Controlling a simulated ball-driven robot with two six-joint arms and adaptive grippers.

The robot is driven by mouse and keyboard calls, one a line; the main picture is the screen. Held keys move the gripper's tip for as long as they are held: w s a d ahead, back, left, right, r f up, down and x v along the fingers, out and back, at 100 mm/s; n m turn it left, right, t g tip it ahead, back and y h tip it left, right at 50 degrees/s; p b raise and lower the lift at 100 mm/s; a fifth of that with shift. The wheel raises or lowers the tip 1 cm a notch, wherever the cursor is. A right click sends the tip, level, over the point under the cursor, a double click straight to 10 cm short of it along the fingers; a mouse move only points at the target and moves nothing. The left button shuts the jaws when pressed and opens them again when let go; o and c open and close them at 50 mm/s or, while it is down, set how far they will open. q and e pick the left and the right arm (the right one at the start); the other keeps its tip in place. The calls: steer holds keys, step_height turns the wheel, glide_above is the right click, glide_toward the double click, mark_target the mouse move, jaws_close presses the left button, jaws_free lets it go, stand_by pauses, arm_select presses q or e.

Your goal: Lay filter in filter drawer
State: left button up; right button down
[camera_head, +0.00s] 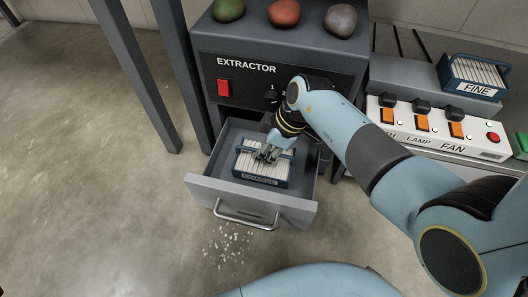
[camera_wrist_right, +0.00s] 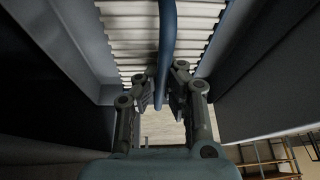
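The filter drawer (camera_head: 205,190) is pulled out below the extractor's front panel. A blue-framed filter with white pleats (camera_head: 262,167), labelled COARSE, is inside the drawer's walls. Whether it rests on the drawer floor I cannot tell. My right gripper (camera_head: 268,153) is over the filter at its handle. In the right wrist view, the fingers (camera_wrist_right: 160,92) are close together on both sides of the blue handle bar (camera_wrist_right: 167,40) and appear shut on it. White pleats (camera_wrist_right: 125,30) show behind the bar. My left gripper is not in view.
A second filter labelled FINE (camera_head: 475,87) sits on a grey ledge at the right. A white switch box (camera_head: 440,130) with orange switches stands below it. Three rocks (camera_head: 284,12) lie on the extractor (camera_head: 240,45). Pale crumbs (camera_head: 230,243) lie on the floor before the drawer.

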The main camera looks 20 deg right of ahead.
mark_target(278, 160)
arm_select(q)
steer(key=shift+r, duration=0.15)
arm_select(e)
steer(key=c, duration=2)
jaws_free()
steer(key=o, duration=0.5)
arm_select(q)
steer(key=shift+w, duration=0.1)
arm_select(e)
steer(key=shift+r, duration=0.2)
